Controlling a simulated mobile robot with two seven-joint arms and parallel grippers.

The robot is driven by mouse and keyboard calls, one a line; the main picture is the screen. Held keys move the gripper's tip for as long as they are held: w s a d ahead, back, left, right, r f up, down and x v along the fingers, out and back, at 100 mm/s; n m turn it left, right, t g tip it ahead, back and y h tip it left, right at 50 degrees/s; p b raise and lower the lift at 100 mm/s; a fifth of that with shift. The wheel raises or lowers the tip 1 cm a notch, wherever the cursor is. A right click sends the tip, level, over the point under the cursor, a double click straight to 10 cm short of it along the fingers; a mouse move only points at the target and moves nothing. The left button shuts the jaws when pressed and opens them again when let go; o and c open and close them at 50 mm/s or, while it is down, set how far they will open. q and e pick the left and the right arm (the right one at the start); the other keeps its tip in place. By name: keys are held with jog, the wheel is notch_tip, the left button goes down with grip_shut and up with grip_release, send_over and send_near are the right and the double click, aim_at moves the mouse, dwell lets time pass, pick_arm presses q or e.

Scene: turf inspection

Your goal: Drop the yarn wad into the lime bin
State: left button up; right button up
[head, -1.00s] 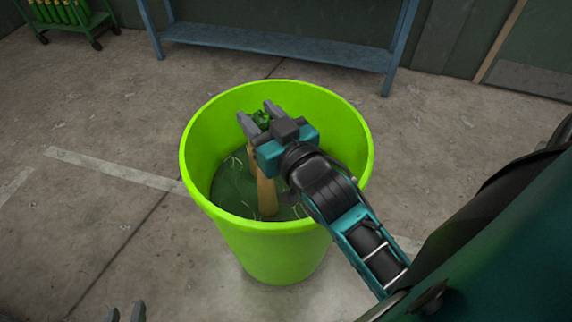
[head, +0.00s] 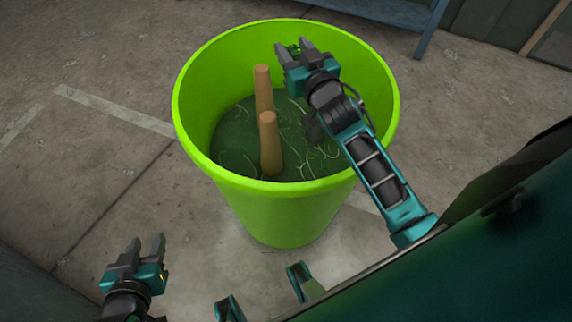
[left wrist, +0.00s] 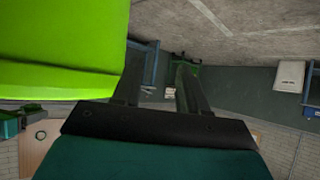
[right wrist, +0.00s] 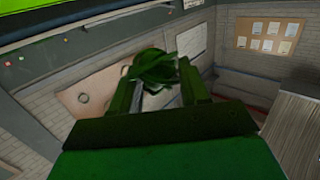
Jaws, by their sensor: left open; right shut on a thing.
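The lime bin (head: 275,212) stands on the floor in the middle of the head view, and its wall fills the upper left of the left wrist view (left wrist: 60,45). My right gripper (head: 292,51) is shut on the green yarn wad (head: 294,49) above the bin's opening, near the far rim. The wad shows between the fingers in the right wrist view (right wrist: 154,68); in the head view the fingers hide much of it. My left gripper (head: 146,246) is open and empty, low and to the left of the bin, outside it.
Two tan cones (head: 270,145) stand inside the bin on a dark green bottom with pale loose strands (head: 237,160). A blue-legged bench (head: 385,12) stands behind. The concrete floor left of the bin is clear.

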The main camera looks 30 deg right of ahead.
notch_tip(320, 180, down, 3)
jog(key=shift+r+b, duration=0.1)
jog(key=shift+b, duration=1)
jog(key=shift+f, duration=0.25)
jog(key=o, duration=1.1)
pick_arm(q)
jog(key=shift+w+d+f+h, duration=0.3)
jog(key=shift+w+d, duration=0.3)
jog(key=shift+d, duration=0.2)
pick_arm(e)
jog(key=shift+s, duration=0.25)
pick_arm(q)
jog(key=shift+r, duration=0.2)
pick_arm(e)
jog(key=shift+s+a+r, duration=0.1)
jog(key=shift+s+r, duration=0.05)
jog(key=shift+s, duration=1.65)
jog(key=shift+s+a+r, duration=0.1)
jog(key=shift+s, duration=1.65)
